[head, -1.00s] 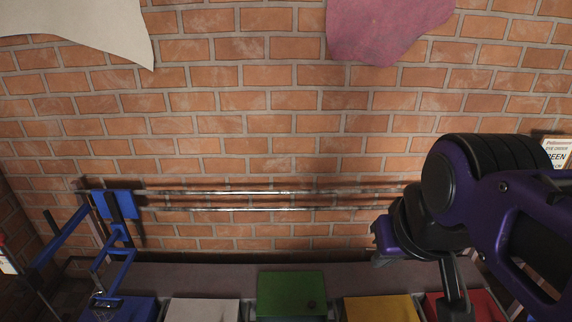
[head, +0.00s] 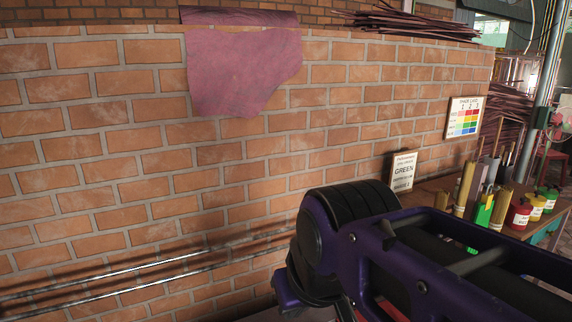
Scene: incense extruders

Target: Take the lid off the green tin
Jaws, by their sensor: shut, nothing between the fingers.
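The green tin (head: 547,201) stands at the far right of the head view, on a wooden table. It is small in the picture, and a dark shape shows at its top; I cannot make out the lid's details. It stands in a row behind a yellow tin (head: 535,210) and a red tin (head: 518,215). My gripper's fingertips are not in view.
Yellowish stick bundles and a green holder (head: 483,212) stand left of the tins on the table (head: 437,186). A colour chart (head: 463,118) hangs above. Metal rods (head: 150,273) run along the wall.

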